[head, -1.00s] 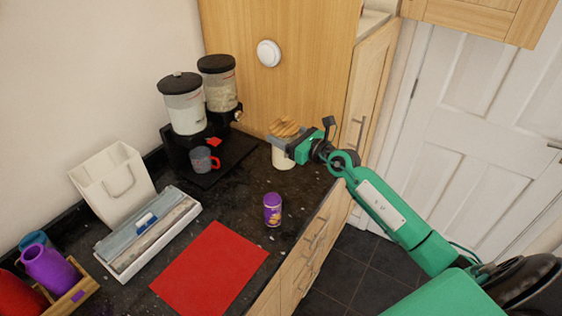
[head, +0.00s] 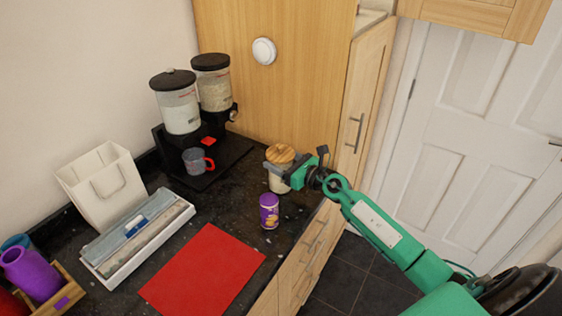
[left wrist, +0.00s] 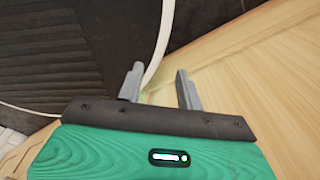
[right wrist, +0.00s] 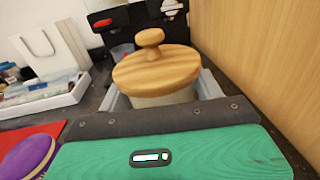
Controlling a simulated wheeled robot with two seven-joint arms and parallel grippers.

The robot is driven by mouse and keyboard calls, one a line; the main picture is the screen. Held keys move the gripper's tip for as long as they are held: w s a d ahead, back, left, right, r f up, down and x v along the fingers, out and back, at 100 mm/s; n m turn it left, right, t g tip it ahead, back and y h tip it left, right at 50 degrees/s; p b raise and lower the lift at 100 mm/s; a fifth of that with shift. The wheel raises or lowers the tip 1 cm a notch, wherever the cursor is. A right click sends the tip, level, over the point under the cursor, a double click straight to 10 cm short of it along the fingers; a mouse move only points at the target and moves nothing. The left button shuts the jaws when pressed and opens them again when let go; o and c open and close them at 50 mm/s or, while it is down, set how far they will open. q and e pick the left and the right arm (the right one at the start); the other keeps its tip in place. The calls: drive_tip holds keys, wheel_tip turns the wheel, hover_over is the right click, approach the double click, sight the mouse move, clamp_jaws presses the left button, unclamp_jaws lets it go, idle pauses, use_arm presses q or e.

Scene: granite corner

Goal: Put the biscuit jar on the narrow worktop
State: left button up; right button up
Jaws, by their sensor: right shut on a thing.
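The biscuit jar (head: 280,182) is pale with a round wooden lid and knob. In the head view it is over the right side of the dark granite worktop (head: 232,214), behind the purple canister. My right gripper (head: 279,174) is shut on its body from the right. In the right wrist view the biscuit jar (right wrist: 165,97) sits between the fingers, its lid above them. I cannot tell whether its base touches the worktop. My left gripper (left wrist: 158,85) is open and empty in the left wrist view, beside a wooden surface; it is outside the head view.
A purple canister (head: 269,212) stands just in front of the biscuit jar. A red mat (head: 205,272) lies nearer. Two cereal dispensers (head: 180,108) and a grey mug (head: 194,160) are behind left. A wooden panel (head: 290,90) closes the back; the worktop's front edge is at right.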

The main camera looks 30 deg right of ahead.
drive_tip(key=o, duration=1.3)
drive_tip(key=shift+f, duration=0.1)
drive_tip(key=shift+b+v, duration=1.9)
drive_tip(key=shift+v, duration=4.1)
drive_tip(key=shift+a, duration=0.1)
